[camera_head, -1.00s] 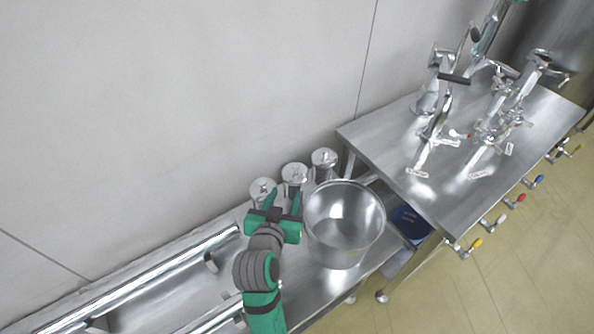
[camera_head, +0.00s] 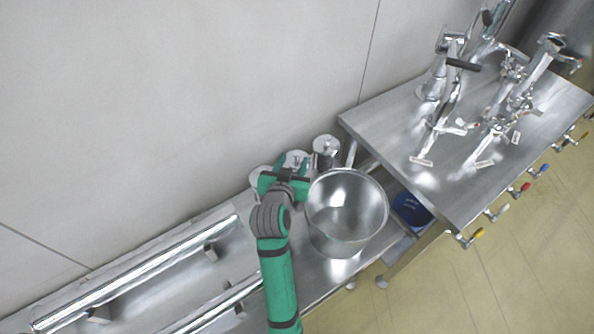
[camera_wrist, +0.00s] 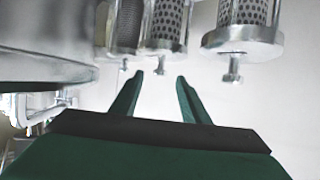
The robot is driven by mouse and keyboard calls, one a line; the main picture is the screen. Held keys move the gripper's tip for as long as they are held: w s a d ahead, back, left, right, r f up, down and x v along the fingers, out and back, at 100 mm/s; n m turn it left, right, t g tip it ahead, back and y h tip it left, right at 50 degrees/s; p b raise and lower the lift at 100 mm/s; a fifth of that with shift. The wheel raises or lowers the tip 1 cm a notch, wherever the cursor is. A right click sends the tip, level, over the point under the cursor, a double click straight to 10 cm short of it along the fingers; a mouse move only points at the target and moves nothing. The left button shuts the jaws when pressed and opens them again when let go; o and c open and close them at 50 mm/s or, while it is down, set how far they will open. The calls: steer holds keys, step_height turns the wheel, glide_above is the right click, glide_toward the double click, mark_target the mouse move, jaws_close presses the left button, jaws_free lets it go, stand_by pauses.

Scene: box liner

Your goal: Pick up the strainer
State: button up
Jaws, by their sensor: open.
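Three metal strainers stand in a row by the wall. In the head view the right one (camera_head: 326,147) is clear, the middle one (camera_head: 297,158) is partly behind my gripper and the left one (camera_head: 256,176) is mostly hidden. The wrist view appears upside down. It shows perforated cylinders with round flanges and bolts: left (camera_wrist: 126,25), middle (camera_wrist: 166,25) and right (camera_wrist: 243,22). My gripper (camera_head: 285,175) is open and empty in front of the row. In the wrist view its fingertips (camera_wrist: 160,76) point towards the middle strainer, with nothing between them.
A large steel pot (camera_head: 347,247) stands close to the right of my gripper. A steel table (camera_head: 400,135) with metal fittings is at the right, with a blue container (camera_head: 411,211) below it. A long rail (camera_head: 140,277) lies at the left. The wall is close behind the strainers.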

steer(key=shift+x, duration=1.45)
steer(key=shift+c, duration=0.7)
jaws_close()
steer(key=shift+r, duration=0.15)
